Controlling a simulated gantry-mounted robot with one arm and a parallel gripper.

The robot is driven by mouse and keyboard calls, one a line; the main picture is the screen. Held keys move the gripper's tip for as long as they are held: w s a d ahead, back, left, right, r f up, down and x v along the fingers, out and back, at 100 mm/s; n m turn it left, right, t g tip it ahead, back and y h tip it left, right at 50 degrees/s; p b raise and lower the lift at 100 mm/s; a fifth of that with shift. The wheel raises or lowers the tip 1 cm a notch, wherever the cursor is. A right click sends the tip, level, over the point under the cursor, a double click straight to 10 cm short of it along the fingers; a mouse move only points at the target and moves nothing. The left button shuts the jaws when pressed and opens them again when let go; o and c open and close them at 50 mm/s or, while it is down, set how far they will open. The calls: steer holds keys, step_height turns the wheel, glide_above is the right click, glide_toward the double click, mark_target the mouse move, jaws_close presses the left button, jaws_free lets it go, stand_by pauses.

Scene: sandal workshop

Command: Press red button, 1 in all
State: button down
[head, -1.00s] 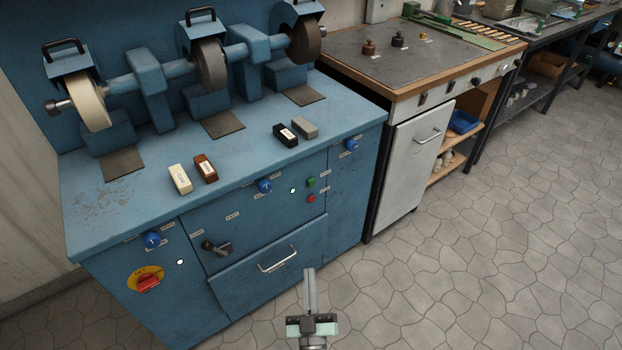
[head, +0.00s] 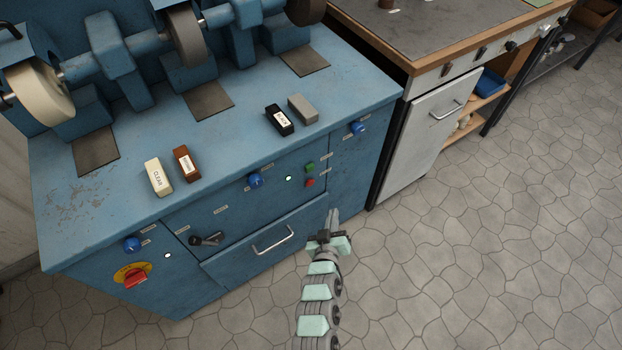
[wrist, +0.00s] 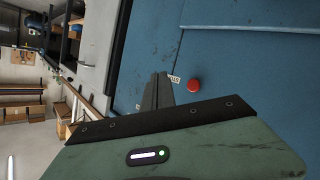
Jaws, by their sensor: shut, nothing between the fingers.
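The small red button (head: 309,182) sits on the blue front panel of the grinding machine, just below a green button (head: 309,167). In the wrist view the red button (wrist: 194,85) stands out round from the blue panel, a little to the right of the fingertips. My gripper (head: 333,214) is in front of the cabinet, below and slightly right of the red button in the head view. Its fingers (wrist: 158,88) are shut and empty, and they appear apart from the button. A small white label lies beside the button.
Blue knobs (head: 256,180), a black lever (head: 207,240) and a red rotary switch (head: 135,279) on yellow are on the same front. A drawer handle (head: 273,240) protrudes below. A workbench with a white door (head: 428,140) stands to the right. The tiled floor in front is clear.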

mark_target(310, 182)
steer(key=w+a+b, duration=0.5)
steer(key=w, duration=0.2)
steer(key=shift+a, duration=0.2)
steer(key=shift+w, duration=0.15)
stand_by(2.0)
steer(key=shift+w+a+b, duration=0.25)
steer(key=shift+a+b, duration=0.05)
steer(key=shift+b, duration=0.15)
steer(key=shift+w+a+b, duration=0.25)
steer(key=shift+w+b, duration=0.1)
stand_by(0.7)
steer(key=shift+s+d+p, duration=0.5)
steer(key=shift+s+p, duration=0.1)
steer(key=shift+s, duration=0.05)
steer(key=shift+r, duration=0.1)
